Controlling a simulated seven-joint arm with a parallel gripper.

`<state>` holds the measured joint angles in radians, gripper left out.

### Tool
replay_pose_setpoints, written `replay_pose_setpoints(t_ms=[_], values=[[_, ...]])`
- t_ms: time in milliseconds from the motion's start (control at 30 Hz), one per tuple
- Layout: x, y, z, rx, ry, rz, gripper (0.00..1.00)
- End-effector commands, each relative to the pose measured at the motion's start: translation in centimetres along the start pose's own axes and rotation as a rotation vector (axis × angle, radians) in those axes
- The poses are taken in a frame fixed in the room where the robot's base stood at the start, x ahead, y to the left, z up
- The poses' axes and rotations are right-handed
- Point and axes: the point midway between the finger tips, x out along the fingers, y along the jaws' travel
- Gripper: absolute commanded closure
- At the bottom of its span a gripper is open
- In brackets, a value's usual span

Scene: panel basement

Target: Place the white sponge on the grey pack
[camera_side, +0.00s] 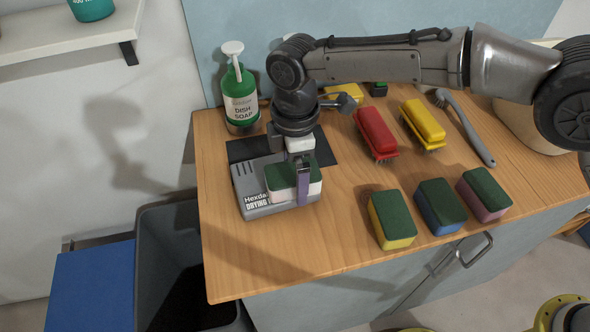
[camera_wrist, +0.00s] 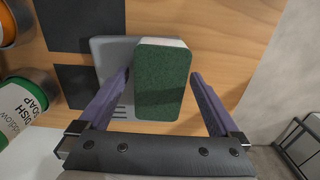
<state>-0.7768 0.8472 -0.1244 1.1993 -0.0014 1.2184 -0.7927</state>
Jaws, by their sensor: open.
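The white sponge (camera_side: 283,195), with a green scouring top, lies on the grey pack (camera_side: 248,190) labelled "Hexda Drying". In the wrist view the green top of the white sponge (camera_wrist: 161,82) faces the camera, and part of the grey pack (camera_wrist: 108,52) shows beside and behind it. My gripper (camera_side: 303,185) is lowered around the sponge. In the wrist view my gripper (camera_wrist: 160,82) is open, with one purple finger on each side of the sponge. A gap shows beside the right finger; whether the left finger touches the sponge is unclear.
Yellow (camera_side: 391,219), blue (camera_side: 440,206) and pink (camera_side: 484,194) sponges with green tops stand right of the pack. A red brush (camera_side: 376,132) and yellow brush (camera_side: 422,122) lie behind them. A dish soap bottle (camera_side: 240,92) stands at the back left. The front left of the counter is clear.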

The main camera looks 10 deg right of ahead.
Motion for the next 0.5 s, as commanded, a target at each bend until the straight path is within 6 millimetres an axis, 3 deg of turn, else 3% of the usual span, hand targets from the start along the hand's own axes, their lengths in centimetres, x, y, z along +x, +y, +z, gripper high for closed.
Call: replay_pose_setpoints(t_ms=[267, 500], values=[[-0.7, 0.0, 0.0, 0.0, 0.001, 0.001, 0.02], [-4.9, 0.1, -0.1, 0.0, 0.005, 0.004, 0.02]])
